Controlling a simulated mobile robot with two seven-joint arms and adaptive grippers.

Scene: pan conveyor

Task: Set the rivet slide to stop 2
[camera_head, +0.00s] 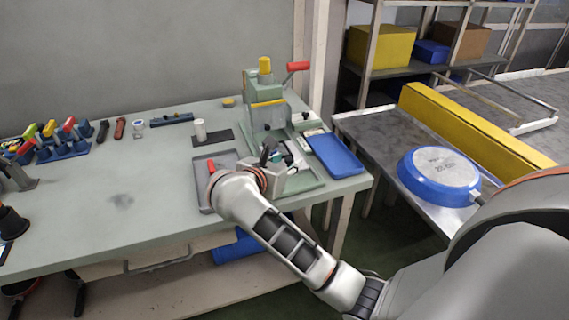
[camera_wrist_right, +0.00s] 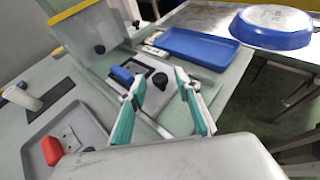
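The green rivet press (camera_head: 268,115) with a red lever (camera_head: 298,66) stands near the right end of the bench. At its foot is a pale plate with a blue block (camera_wrist_right: 123,74) and a black knob (camera_wrist_right: 160,80), apparently the slide. Stop markings are too small to read. My right gripper (camera_head: 272,156) is at the front of the press. In the right wrist view its teal fingers (camera_wrist_right: 160,77) are open, with the black knob showing between the tips; contact cannot be told. My left gripper is not in view.
A grey tray (camera_head: 201,169) with a red-handled part lies left of my right gripper. A blue tray (camera_head: 334,155) lies on its right. A blue pan (camera_head: 440,172) rests upside down on the conveyor table. The bench's left middle is clear.

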